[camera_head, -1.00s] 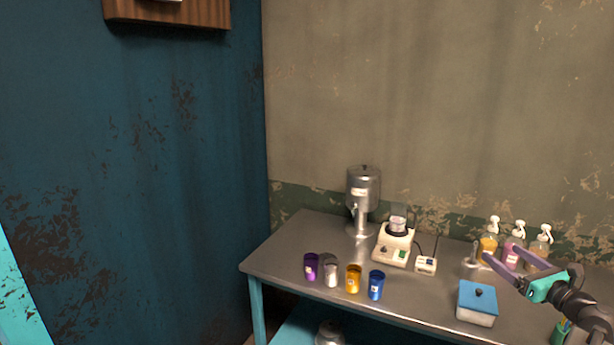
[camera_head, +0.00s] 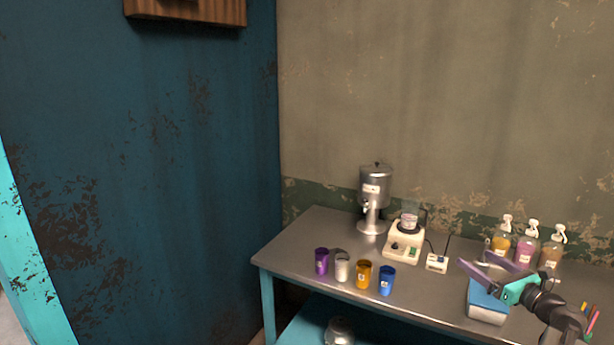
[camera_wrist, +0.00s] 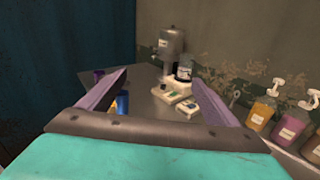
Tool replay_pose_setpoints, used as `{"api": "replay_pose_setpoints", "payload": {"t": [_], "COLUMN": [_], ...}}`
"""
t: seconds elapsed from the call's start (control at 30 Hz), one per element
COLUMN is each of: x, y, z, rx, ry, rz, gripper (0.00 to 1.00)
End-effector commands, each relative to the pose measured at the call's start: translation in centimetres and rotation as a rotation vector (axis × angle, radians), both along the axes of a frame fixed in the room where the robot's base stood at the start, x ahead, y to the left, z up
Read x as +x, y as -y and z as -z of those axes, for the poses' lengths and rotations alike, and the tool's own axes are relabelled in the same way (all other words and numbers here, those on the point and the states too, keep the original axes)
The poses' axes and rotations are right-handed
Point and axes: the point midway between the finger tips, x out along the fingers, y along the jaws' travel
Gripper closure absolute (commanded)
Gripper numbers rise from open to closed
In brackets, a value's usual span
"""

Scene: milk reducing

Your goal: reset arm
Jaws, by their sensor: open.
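My gripper (camera_head: 481,268) is at the right of the head view, above the metal table (camera_head: 306,239). Its purple fingers are apart and nothing is between them. In front of and partly hiding the blue-lidded box (camera_head: 487,312), it hangs in the air. The wrist view also shows the open gripper (camera_wrist: 163,98), with the table's things beyond its fingers.
A steel dispenser (camera_head: 374,190) and a white hot plate with a beaker (camera_head: 403,243) stand at the back. Purple (camera_head: 321,261), silver (camera_head: 342,266), orange (camera_head: 363,274) and blue (camera_head: 386,280) cups line the front edge. Pump bottles (camera_head: 526,246) stand at the right.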

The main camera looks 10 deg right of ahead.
Motion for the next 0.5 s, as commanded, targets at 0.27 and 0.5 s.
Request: {"api": "replay_pose_setpoints", "payload": {"t": [0.27,0.5], "x": [5.8,8.9], "y": [-9.2,-18.1], "z": [7.5,15.1], "rx": [0.062,0.08], "ry": [-0.059,-0.157], "rz": [-0.148,-0.279], "gripper": [0.16,0.16]}}
